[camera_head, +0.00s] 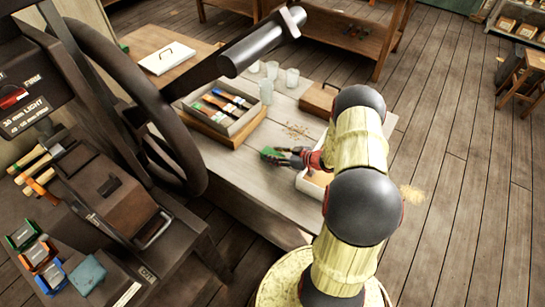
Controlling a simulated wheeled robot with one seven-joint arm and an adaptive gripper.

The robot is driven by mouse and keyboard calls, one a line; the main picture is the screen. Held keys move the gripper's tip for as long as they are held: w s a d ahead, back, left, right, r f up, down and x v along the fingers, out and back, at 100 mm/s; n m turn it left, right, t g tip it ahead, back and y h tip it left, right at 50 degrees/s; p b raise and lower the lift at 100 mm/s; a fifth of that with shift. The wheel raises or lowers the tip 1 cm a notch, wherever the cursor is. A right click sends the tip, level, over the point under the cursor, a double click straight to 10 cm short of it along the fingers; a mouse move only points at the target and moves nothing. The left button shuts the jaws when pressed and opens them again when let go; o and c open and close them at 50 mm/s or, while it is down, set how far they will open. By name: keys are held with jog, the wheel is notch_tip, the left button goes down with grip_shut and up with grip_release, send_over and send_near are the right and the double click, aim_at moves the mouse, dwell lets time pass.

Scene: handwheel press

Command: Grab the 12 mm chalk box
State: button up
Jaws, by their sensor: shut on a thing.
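My gripper (286,156) is over the pale work table, its dark fingers pointing left. It is shut on a small green block (270,153), which may be a chalk box; no 12 mm mark can be read on it. The block is at or just above the table top; I cannot tell whether it touches. Other small boxes stand on the dark bench at the lower left: a green one (23,235), an orange-red one (39,256), a blue one (52,278) and a teal block (87,273). Their sizes cannot be read.
A large dark handwheel (112,62) and its bar rise at the left. On the table (240,168) are a tray of colored-handled tools (246,120), several frosted cups (291,77), a wooden box (319,98) and a white-rimmed tray (303,183) beside my arm. Crumbs lie near the middle.

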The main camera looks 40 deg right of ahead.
jog(key=shift+c, duration=0.9)
